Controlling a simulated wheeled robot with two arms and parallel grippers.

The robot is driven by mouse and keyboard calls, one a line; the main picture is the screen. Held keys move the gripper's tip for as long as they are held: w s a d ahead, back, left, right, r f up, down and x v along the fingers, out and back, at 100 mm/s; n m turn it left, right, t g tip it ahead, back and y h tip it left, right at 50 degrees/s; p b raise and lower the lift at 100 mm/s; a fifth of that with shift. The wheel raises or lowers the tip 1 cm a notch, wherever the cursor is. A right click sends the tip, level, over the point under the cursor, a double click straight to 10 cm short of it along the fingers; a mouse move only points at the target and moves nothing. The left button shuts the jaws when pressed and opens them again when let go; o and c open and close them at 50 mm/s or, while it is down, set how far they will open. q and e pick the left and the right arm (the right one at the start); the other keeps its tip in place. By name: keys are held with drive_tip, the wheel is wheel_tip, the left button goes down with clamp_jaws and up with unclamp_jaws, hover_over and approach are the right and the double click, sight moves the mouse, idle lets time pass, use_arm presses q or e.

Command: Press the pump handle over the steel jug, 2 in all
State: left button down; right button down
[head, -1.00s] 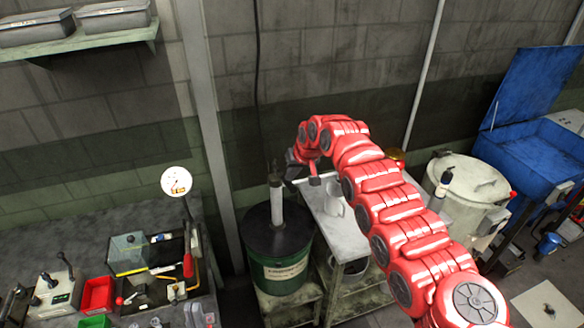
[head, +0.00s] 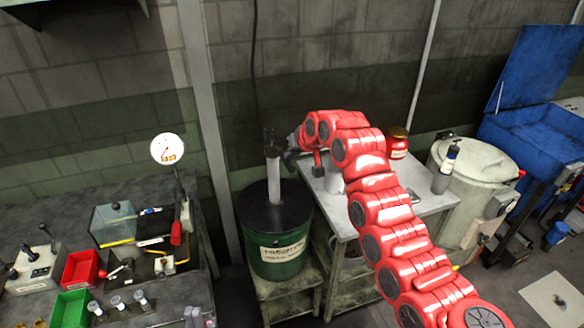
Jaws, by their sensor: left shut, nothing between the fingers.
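The pump stands on a dark green drum (head: 277,256) with a black lid. Its grey barrel (head: 274,183) is upright and its dark head (head: 270,146) is at the top. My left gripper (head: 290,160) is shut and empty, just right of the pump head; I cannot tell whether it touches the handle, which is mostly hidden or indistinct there. The steel jug (head: 334,180) stands on the grey table right of the drum, partly hidden behind my red arm. A short red piece with a dark end hangs above the jug's left side. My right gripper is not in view.
A pale lidded drum (head: 475,165) and a blue open bin (head: 520,125) stand at right. A bench with a round gauge (head: 167,149) and coloured bins is at left.

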wheel_tip(320, 180, down, 8)
drive_tip(key=t+y+b, duration=0.1)
drive_tip(key=t+b, duration=0.2)
drive_tip(key=b, duration=1.1)
drive_tip(key=shift+s+t, duration=0.3)
drive_tip(key=shift+s, duration=0.05)
drive_tip(key=shift+f, duration=0.1)
drive_tip(key=r, duration=0.1)
drive_tip(key=r+p, duration=0.1)
drive_tip(key=r, duration=0.2)
drive_tip(key=shift+s+d+r, duration=0.2)
drive_tip(key=shift+d+r, duration=0.15)
drive_tip(key=shift+d, duration=0.05)
drive_tip(key=b+v, duration=0.2)
drive_tip(key=v, duration=0.8)
drive_tip(key=shift+d+r, duration=0.25)
drive_tip(key=shift+w, duration=0.1)
drive_tip(key=shift+w, duration=0.1)
